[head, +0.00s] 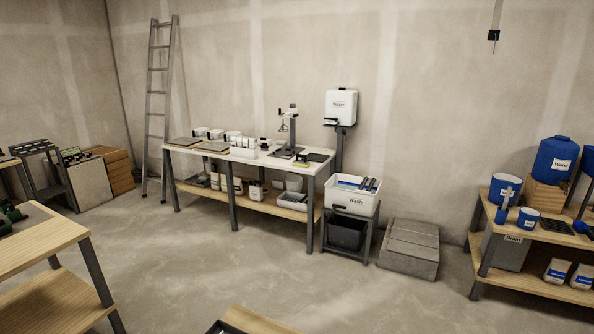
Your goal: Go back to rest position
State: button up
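My gripper and arm do not show in the head view, so I cannot tell whether the gripper is open, shut or holding something. The task names no other object. A long workbench (262,158) stands against the back wall, with white containers, brown boards and a small drill-press-like stand (289,128) on it. A white tub marked Wash (352,202) sits on a low stand right of the bench.
Wooden tables stand at the near left (40,243) and right (545,232); the right one holds blue containers. Another wooden top (262,321) shows at the bottom edge. A ladder (157,105) leans on the wall. Grey slabs (410,248) lie on the floor. The middle floor is clear.

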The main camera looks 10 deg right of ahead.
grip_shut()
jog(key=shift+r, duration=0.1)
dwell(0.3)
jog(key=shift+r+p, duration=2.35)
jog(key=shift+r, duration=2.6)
